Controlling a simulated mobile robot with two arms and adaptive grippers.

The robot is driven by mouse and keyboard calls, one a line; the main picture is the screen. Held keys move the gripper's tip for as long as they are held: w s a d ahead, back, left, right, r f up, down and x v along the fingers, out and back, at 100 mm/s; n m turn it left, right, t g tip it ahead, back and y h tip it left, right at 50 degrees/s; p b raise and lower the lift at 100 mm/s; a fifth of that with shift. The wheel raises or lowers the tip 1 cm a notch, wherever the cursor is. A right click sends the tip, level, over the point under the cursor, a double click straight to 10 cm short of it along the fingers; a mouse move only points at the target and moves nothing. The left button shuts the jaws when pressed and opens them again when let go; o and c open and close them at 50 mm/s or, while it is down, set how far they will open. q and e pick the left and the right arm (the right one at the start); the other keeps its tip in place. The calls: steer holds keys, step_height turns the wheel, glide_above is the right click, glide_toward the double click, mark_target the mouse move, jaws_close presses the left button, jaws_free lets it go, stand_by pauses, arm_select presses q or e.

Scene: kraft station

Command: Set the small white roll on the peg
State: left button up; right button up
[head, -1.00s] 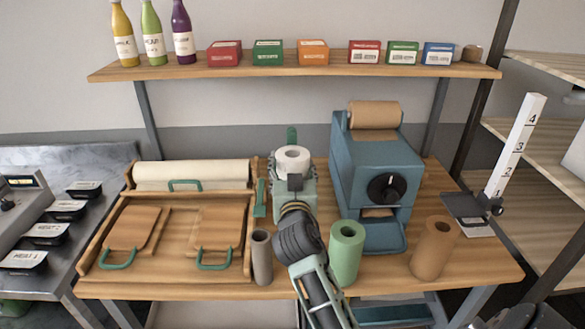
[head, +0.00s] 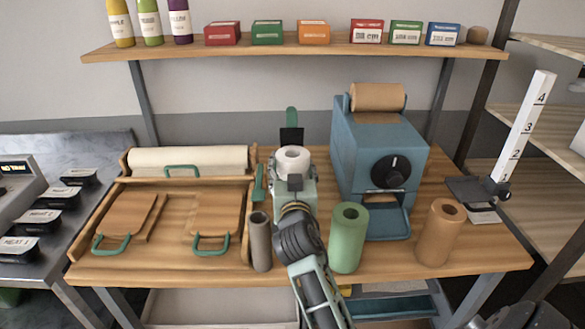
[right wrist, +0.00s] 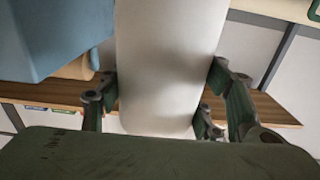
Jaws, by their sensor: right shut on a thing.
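The small white roll (head: 293,158) is upright in my right gripper (head: 295,183), over the middle of the bench in the head view. In the right wrist view the roll (right wrist: 168,60) is a pale cylinder between the two fingers of my right gripper (right wrist: 160,105), which are shut on it. Its lower part and what lies under it are hidden by the gripper in the head view. My left gripper is out of view.
A blue dispenser (head: 378,150) stands close to the right. A green roll (head: 348,240), a brown roll (head: 440,233) and a grey roll (head: 261,242) stand near the front edge. A wooden tray (head: 85,240) with boards lies left. A shelf (head: 290,47) runs behind.

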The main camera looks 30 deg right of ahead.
steer(key=shift+f+b, duration=2.85)
steer(key=shift+f, duration=0.45)
steer(key=o, duration=1.8)
steer(key=shift+o, duration=0.2)
step_height(320, 180, up, 10)
steer(key=shift+f, duration=0.1)
